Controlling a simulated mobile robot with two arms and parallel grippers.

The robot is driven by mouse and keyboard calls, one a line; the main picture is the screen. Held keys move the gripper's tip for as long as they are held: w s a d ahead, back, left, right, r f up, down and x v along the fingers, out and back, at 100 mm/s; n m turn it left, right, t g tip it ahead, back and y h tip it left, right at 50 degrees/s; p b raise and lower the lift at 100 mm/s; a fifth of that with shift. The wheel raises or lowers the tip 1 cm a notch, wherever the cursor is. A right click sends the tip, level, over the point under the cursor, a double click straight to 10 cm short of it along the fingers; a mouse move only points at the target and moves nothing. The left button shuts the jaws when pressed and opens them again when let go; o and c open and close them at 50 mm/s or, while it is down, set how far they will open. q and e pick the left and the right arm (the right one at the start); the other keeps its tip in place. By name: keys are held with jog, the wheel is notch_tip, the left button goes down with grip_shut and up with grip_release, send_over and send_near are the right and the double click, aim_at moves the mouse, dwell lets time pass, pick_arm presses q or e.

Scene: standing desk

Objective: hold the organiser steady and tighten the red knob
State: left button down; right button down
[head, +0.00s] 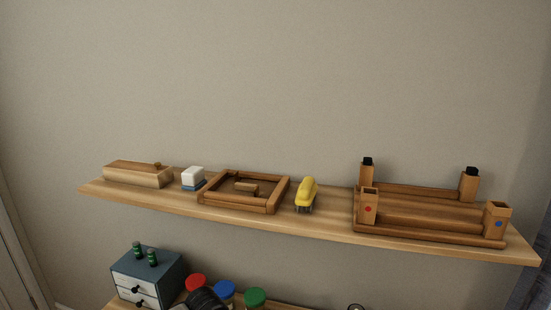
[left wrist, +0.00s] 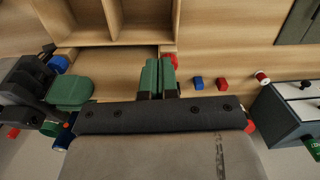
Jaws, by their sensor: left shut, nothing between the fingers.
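The wooden organiser (left wrist: 182,20) with open compartments fills the top of the left wrist view. A red knob (left wrist: 172,60) shows at its lower edge, partly hidden by my left gripper. My left gripper (left wrist: 158,66) has its green fingertips together and empty, close beside the red knob; I cannot tell whether they touch. A blue piece (left wrist: 59,64) shows at the organiser's left edge. A dark mechanical part at the left edge, perhaps my right gripper (left wrist: 38,72), is near the blue piece; its jaws are not clear. The organiser is out of the head view.
A blue-grey drawer box (head: 150,275) stands at the desk's left. Red (head: 195,281), blue (head: 226,287) and green (head: 255,296) round lids are beside it. Small blue (left wrist: 198,83) and red (left wrist: 222,84) blocks and a spool (left wrist: 262,77) lie on the desk. A loaded shelf (head: 325,229) hangs above.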

pick_arm(q)
jog(key=shift+s+a+f, duration=0.1)
jog(key=shift+s+f, duration=0.15)
jog(key=shift+f, duration=0.85)
jog(key=shift+s+a+f, duration=0.1)
jog(key=shift+s+f, duration=0.1)
jog(key=shift+f, duration=0.85)
jog(key=shift+w+a+f, duration=0.1)
jog(key=shift+w, duration=0.5)
jog(key=shift+w+a, duration=0.15)
jog(key=shift+a, duration=0.35)
jog(key=shift+s, duration=0.2)
notch_tip(320, 180, up, 6)
jog(key=shift+w+d+r, duration=0.2)
jog(key=shift+w+d, duration=0.1)
jog(key=shift+d, duration=0.05)
dwell(0.3)
